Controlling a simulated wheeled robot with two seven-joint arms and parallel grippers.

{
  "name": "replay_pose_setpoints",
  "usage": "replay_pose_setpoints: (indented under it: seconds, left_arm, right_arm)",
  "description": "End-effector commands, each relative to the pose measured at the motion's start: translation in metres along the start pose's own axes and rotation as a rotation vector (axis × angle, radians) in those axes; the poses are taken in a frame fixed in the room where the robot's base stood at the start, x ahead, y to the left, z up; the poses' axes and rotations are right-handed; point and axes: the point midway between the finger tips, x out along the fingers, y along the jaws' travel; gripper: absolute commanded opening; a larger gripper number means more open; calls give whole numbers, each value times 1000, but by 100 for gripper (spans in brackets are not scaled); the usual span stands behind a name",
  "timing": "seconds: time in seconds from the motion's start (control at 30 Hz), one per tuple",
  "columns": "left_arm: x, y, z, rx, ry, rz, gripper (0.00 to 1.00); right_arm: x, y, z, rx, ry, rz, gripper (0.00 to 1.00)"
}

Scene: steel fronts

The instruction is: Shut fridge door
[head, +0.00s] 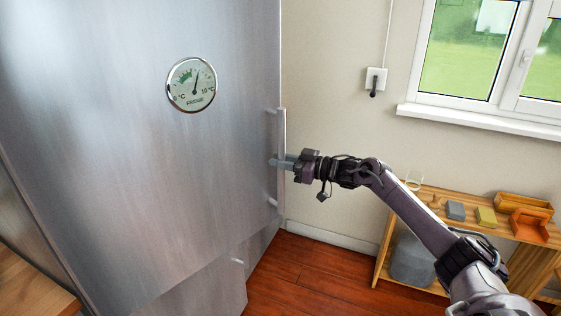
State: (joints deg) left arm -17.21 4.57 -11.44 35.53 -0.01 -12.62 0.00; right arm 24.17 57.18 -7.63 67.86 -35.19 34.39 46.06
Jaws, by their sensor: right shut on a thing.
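The fridge door (140,150) is a large steel panel filling the left and middle of the head view, with a round thermometer dial (192,84) on it. Its vertical bar handle (282,130) is at the door's right edge. My right gripper (281,162) reaches in from the right and is shut on the handle at about its middle. The fingertips are partly hidden by the handle. I cannot tell from this view whether the door stands slightly ajar. My left gripper is not in view.
A wooden shelf unit (470,216) with small blocks and trays stands at the right, under a window (480,50). A lower steel front (205,290) with a small handle is below the door. A wooden surface (30,290) shows at bottom left. Red floor (300,270) is clear between fridge and shelf.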

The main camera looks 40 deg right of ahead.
Motion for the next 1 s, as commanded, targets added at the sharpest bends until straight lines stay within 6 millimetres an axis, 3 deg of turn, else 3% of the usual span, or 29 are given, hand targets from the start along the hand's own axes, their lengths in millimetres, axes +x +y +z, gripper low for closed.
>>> replay_pose_setpoints:
  seconds: [0.03, 0.07, 0.2, 0.57, 1.0]
  left_arm:
    - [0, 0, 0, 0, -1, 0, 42]
    - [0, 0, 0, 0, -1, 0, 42]
    - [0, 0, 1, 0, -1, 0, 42]
    - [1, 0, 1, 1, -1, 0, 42]
    - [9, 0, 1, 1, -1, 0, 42]
  right_arm:
    - [0, 0, 1, 1, -3, 1, 0]
    - [0, 0, 1, 1, -3, 1, 25]
    - [0, 0, 1, 1, -2, 0, 41]
    - [-3, 0, 1, 1, -1, 0, 41]
    - [-39, 0, 4, 2, -3, 0, 41]
